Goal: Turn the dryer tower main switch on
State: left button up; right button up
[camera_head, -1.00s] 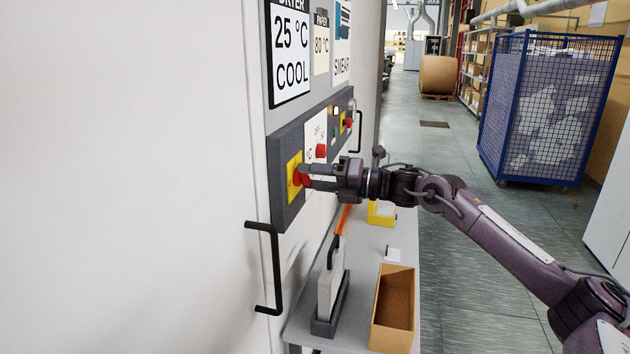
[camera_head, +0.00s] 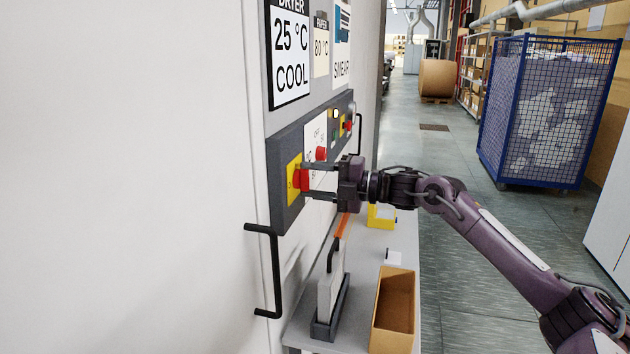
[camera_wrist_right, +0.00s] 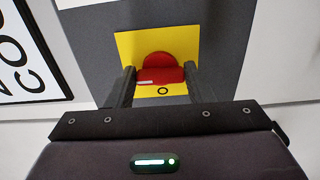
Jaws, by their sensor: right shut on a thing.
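The main switch is a red rotary knob (camera_head: 301,180) on a yellow plate (camera_head: 291,194), at the near end of the dark grey panel. My right gripper (camera_head: 306,181) is shut on the knob, one finger above and one below it in the head view. In the right wrist view the red knob (camera_wrist_right: 158,66) sits between the two fingertips, its grip bar lying across the picture. A white line shows on the bar's left part, and an "O" mark is on the yellow plate (camera_wrist_right: 127,42) below it. My left gripper is not in view.
A red button (camera_head: 321,153) sits on a white plate beside the switch. A black handle (camera_head: 274,275) juts from the wall nearer. Below are a grey bench (camera_head: 365,262) and an open cardboard box (camera_head: 395,305). A blue mesh cage (camera_head: 548,110) stands right; the aisle is free.

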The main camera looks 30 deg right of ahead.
jog(key=shift+r, duration=0.1)
dwell(0.3)
jog(key=o, duration=1)
jog(key=shift+w+a, duration=0.15)
jog(key=b+v, duration=0.5)
jog(key=v, duration=0.3)
jog(key=shift+b, duration=0.4)
